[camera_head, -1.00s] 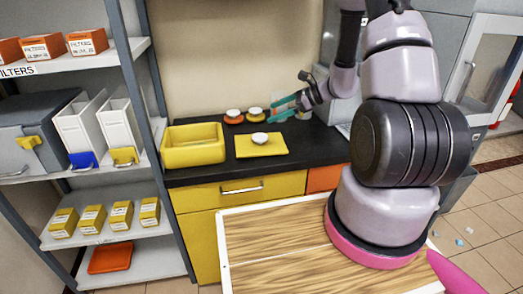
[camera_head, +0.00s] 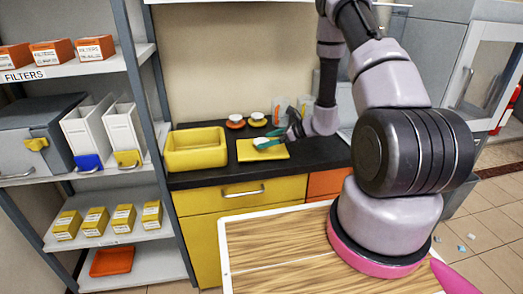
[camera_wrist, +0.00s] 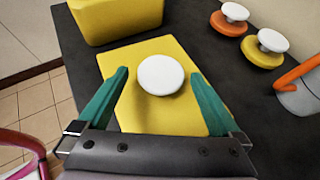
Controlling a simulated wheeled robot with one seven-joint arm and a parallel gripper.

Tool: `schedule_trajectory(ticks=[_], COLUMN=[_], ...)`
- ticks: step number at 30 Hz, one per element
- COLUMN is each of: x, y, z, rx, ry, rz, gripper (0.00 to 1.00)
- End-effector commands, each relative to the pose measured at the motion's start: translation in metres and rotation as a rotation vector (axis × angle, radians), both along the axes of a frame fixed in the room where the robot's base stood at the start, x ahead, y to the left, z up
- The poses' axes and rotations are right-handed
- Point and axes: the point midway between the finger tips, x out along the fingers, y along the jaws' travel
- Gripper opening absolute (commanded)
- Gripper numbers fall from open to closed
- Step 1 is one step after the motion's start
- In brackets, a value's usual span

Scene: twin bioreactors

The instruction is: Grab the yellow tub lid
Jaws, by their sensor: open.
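The yellow tub lid (camera_head: 243,152) is a flat yellow square with a round white knob (camera_wrist: 160,75). It lies on the black counter in front of the wall, and it also shows in the wrist view (camera_wrist: 150,118). My gripper (camera_head: 273,141) has teal fingers and is open and empty. In the wrist view the fingers (camera_wrist: 158,85) reach over the lid, one on each side of the white knob, with a gap to it on both sides. In the head view the gripper partly covers the knob.
The open yellow tub (camera_head: 196,150) stands left of the lid. Behind the lid are an orange disc (camera_head: 235,125) and a yellow disc (camera_head: 257,123), both with white knobs. A grey vessel with an orange handle (camera_wrist: 298,75) is at right in the wrist view.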

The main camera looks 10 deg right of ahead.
Motion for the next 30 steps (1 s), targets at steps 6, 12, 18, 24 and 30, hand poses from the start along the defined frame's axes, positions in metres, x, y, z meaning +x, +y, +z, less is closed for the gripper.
schedule_trajectory(ticks=[6, 12, 18, 24, 30], x=[0.016, 0.018, 0.018, 0.018, 0.018], y=[0.022, 0.023, 0.023, 0.023, 0.023], z=[-0.016, -0.017, -0.017, -0.017, -0.010], rx=[0.000, 0.000, 0.000, 0.000, 0.000], ry=[0.001, 0.001, 0.001, 0.001, -0.001], rz=[0.002, 0.000, 0.000, 0.000, 0.000], gripper=[1.00, 1.00, 0.39, 0.16, 0.16])
